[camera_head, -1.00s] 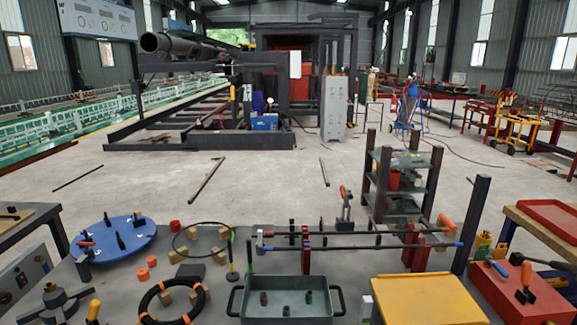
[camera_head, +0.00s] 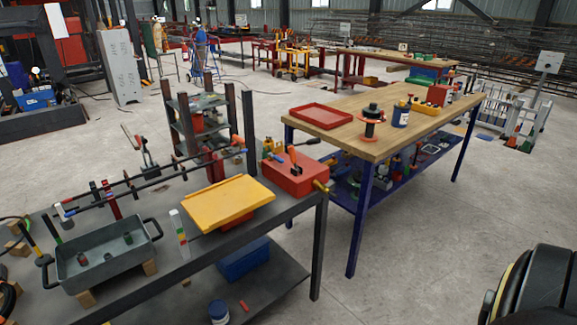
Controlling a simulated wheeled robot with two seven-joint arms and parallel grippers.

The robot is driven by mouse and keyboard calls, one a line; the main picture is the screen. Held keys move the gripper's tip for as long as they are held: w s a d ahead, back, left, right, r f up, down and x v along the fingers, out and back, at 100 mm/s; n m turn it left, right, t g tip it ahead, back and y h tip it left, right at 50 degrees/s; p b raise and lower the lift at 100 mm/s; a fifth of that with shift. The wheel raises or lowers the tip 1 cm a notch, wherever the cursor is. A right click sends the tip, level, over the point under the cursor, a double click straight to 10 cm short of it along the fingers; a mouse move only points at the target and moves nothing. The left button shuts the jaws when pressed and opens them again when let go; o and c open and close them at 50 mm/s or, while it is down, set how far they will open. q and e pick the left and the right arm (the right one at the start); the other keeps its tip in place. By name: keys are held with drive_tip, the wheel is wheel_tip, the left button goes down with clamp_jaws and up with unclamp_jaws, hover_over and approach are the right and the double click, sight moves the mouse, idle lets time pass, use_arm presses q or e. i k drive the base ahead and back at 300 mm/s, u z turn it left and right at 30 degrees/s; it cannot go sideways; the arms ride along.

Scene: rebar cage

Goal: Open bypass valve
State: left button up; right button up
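I cannot pick out a bypass valve with certainty in this view. A red box (camera_head: 297,178) on the near dark bench has an orange-handled lever or tool (camera_head: 293,157) on top. Neither of my grippers is in view, and a dark rounded part at the lower right edge shows no fingers.
The near dark bench (camera_head: 180,256) holds a yellow tray (camera_head: 229,203) and a grey handled tray (camera_head: 104,262). A wooden-topped blue-legged table (camera_head: 325,134) stands to its right with a red tray (camera_head: 320,116). Bare concrete floor (camera_head: 440,225) lies on the right.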

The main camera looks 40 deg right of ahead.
sight(279, 160)
drive_tip(key=u, duration=0.05)
drive_tip(key=i, duration=0.4)
drive_tip(key=z, duration=0.9)
drive_tip(key=i, duration=0.6)
drive_tip(key=z, duration=0.6)
drive_tip(key=k, duration=0.5)
drive_tip(key=z, duration=1)
drive_tip(key=i, duration=0.75)
drive_tip(key=u, duration=2.4)
drive_tip(key=i, duration=0.2)
drive_tip(key=z, duration=0.1)
